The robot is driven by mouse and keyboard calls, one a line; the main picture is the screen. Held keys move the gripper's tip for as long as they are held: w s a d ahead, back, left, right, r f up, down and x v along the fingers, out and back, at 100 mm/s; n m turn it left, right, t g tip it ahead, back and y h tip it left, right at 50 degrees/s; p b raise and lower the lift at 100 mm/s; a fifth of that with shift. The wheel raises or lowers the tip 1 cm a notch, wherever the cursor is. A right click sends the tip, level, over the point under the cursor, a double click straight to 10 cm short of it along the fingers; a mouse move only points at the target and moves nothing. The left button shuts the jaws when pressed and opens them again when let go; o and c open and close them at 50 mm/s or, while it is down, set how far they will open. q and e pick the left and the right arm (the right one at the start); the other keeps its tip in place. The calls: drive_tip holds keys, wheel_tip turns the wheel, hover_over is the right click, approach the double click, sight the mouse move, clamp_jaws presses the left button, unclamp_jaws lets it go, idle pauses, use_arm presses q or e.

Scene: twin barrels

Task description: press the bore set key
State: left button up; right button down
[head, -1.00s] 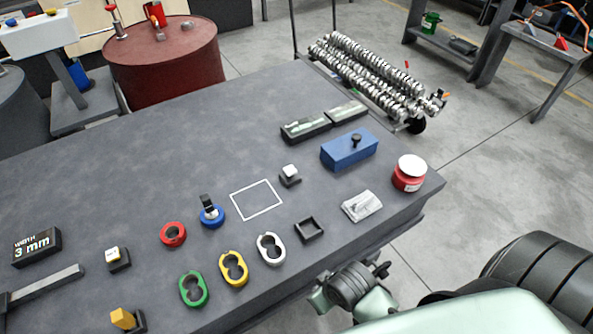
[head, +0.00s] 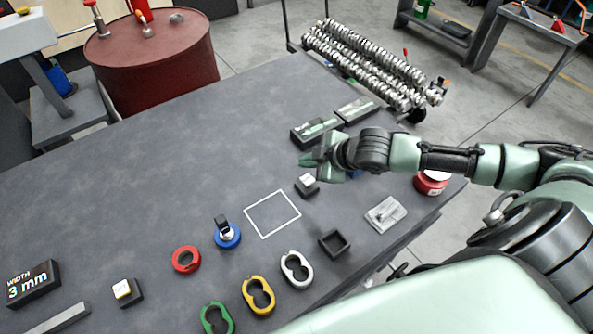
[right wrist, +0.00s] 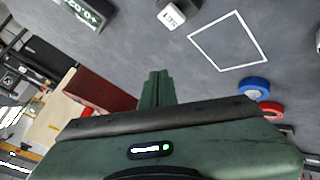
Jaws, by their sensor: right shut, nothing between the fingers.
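A white key marked SET on a small dark base (head: 307,184) stands on the grey table, right of the white square outline. It also shows at the top of the right wrist view (right wrist: 172,16). My right gripper (head: 309,160) is shut and empty, just behind and above this key in the head view. In the right wrist view its closed green fingers (right wrist: 156,88) are apart from the key. A second pale key (head: 123,289) stands beside the "WIDTH 3 mm" display (head: 33,284) at the left. My left gripper is not in view.
Dark display boxes (head: 317,131) stand behind the right gripper. My right arm mostly hides a blue box. Blue (head: 228,237) and red (head: 186,259) rings, green, yellow and white two-hole pieces, a dark square tray (head: 334,244) and a metal block (head: 386,213) lie nearer.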

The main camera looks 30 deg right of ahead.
sight(310, 180)
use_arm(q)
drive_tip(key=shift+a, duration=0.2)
use_arm(e)
drive_tip(key=shift+w+d+r, duration=0.35)
drive_tip(key=shift+d+r, duration=0.1)
drive_tip(key=shift+d, duration=0.15)
drive_tip(key=shift+w+d+r, duration=0.3)
drive_tip(key=shift+d+r, duration=0.15)
drive_tip(key=shift+d, duration=0.1)
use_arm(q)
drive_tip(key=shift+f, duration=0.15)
use_arm(e)
drive_tip(key=shift+f, duration=0.15)
